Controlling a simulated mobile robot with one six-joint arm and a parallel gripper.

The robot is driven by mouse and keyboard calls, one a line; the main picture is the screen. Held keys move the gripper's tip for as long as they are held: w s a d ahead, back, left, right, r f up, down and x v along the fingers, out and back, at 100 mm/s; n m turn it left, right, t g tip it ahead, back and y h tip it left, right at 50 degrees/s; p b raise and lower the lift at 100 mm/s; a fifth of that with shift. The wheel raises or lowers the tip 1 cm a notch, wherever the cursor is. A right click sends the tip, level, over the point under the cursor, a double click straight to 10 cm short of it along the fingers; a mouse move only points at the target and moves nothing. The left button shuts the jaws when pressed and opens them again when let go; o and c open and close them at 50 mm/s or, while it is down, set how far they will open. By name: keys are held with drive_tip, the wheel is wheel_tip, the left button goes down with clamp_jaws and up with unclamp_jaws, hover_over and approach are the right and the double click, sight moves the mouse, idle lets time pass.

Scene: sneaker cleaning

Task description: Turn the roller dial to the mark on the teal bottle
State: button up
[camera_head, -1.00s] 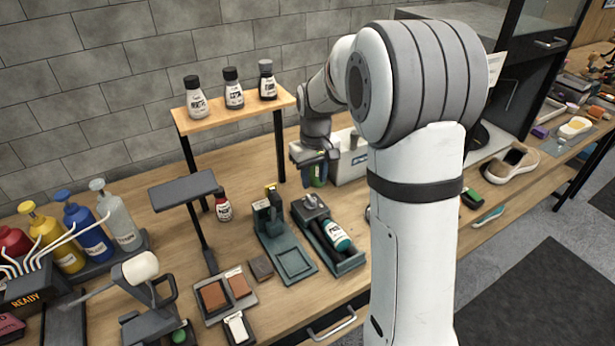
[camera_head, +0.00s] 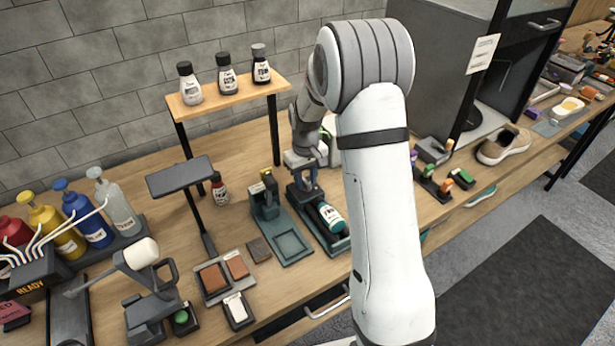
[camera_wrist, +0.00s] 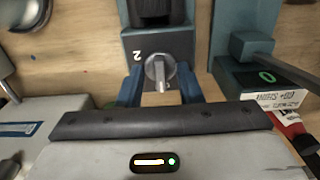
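The roller dial (camera_wrist: 157,70) is a small grey knob with a raised bar, on a dark block bearing an upside-down "2". My gripper (camera_wrist: 162,88) is open, its two blue fingers on either side of the dial. A narrow gap seems to show between each finger and the knob. In the head view my gripper (camera_head: 306,184) points down at the back end of the dark roller tray (camera_head: 341,242). The teal bottle (camera_head: 332,217) with a white label lies in that tray. Its mark is too small to read, and the dial is hidden in the head view.
A wooden shelf (camera_head: 232,92) with several bottles stands behind. A white bin (camera_head: 330,150) is behind my gripper.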

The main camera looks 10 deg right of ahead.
drive_tip(key=shift+c, duration=0.3)
clamp_jaws()
drive_tip(key=shift+d, duration=0.1)
drive_tip(key=m+b, duration=0.2)
drive_tip(key=m, duration=0.3)
drive_tip(key=shift+m+b, duration=0.35)
drive_tip(key=shift+m, duration=0.05)
drive_tip(key=m, duration=0.2)
drive_tip(key=m+b, duration=0.1)
drive_tip(key=m, duration=0.3)
drive_tip(key=shift+a+b, duration=0.25)
drive_tip(key=shift+b, duration=0.05)
drive_tip(key=shift+r, duration=0.1)
drive_tip(key=shift+o, duration=0.3)
unclamp_jaws()
